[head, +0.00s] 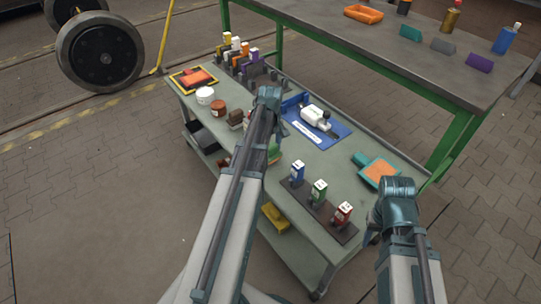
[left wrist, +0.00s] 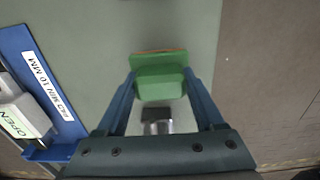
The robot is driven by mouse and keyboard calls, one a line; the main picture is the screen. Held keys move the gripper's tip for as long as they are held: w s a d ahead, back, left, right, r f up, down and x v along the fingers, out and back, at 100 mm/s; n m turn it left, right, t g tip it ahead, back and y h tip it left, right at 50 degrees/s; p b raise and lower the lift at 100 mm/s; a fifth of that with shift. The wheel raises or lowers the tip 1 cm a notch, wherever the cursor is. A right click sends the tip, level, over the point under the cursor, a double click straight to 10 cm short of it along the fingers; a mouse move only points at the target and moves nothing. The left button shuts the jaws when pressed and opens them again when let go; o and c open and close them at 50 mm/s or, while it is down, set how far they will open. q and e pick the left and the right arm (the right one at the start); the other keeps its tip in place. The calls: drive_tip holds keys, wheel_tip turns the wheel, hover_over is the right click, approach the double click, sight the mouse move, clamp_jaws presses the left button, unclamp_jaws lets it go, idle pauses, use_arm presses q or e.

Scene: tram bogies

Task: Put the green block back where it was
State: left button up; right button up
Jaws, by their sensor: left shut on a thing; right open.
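The green block (left wrist: 160,82) is between the two blue fingers of my left gripper (left wrist: 160,98) in the left wrist view. It has a thin brown-orange layer along its far edge. My left gripper is shut on it, over or near the long edge of the grey-green cart top (head: 320,163). In the head view a patch of green (head: 273,151) shows beside my left forearm, which hides most of that spot. My right gripper (head: 383,222) is at the cart's right end, open; its fingertips are mostly hidden in the head view.
A blue tray (head: 343,130) with a white tool lies right of my left arm. Blue, green and red bottles stand in a dark rack (head: 322,212). A white tub (head: 205,96), brown pots and a teal-orange piece (head: 379,171) are also on the cart. A green-legged workbench (head: 400,45) stands behind.

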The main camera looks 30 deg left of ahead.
sight(271, 146)
use_arm(q)
wheel_tip(271, 146, down, 2)
drive_tip(key=shift+f+b, duration=0.1)
drive_tip(key=shift+b, duration=0.55)
use_arm(e)
drive_tip(key=shift+f, duration=0.95)
use_arm(q)
drive_tip(key=o, duration=1.2)
use_arm(e)
drive_tip(key=shift+f, duration=0.2)
drive_tip(key=shift+r, duration=0.15)
use_arm(q)
wheel_tip(271, 146, up, 12)
drive_tip(key=p, duration=1.2)
drive_tip(key=shift+r, duration=0.2)
use_arm(e)
wheel_tip(271, 146, up, 12)
